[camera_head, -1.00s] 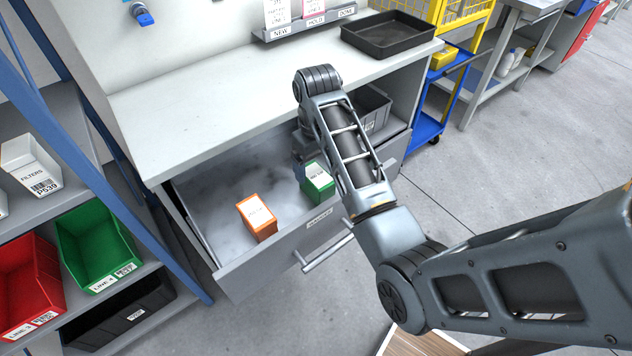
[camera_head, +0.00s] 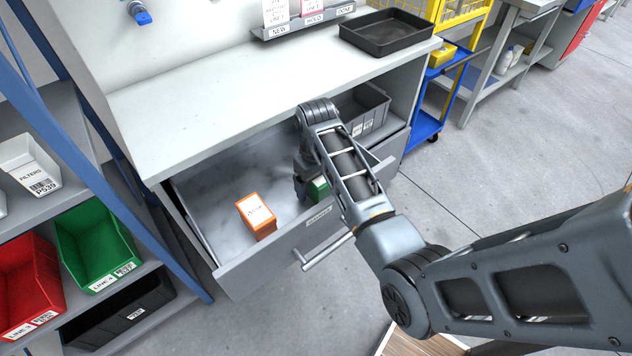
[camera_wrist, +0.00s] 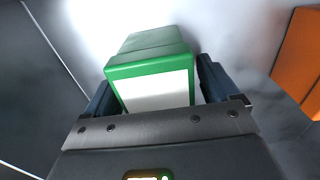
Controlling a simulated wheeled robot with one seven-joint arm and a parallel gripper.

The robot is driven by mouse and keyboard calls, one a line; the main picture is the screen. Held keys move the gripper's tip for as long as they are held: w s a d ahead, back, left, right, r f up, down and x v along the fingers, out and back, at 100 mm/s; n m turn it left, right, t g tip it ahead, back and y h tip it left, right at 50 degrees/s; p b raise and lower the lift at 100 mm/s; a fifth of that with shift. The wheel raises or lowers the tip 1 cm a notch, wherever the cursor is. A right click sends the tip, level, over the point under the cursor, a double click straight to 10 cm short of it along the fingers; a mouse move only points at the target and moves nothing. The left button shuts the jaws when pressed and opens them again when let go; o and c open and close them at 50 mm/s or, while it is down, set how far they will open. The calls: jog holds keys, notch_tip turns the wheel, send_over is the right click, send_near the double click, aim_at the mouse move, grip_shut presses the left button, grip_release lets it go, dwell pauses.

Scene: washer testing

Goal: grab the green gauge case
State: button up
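The green gauge case (camera_head: 318,188) stands in the open drawer (camera_head: 222,196), near its front wall and partly hidden by my arm. In the wrist view the green case (camera_wrist: 152,62), with a white label, lies between the two fingers of my gripper (camera_wrist: 156,85). The fingers are spread on either side of it. A narrow gap shows at the right finger; contact at the left finger is unclear. In the head view my gripper (camera_head: 304,184) is low in the drawer and mostly hidden behind my arm.
An orange case (camera_head: 256,216) stands to the left in the same drawer and shows at the wrist view's right edge (camera_wrist: 303,55). A grey bin (camera_head: 362,112) sits behind my wrist. The worktop (camera_head: 220,100) overhangs the drawer's back.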

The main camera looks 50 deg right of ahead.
jog(key=c, duration=1.2)
jog(key=shift+r, duration=0.1)
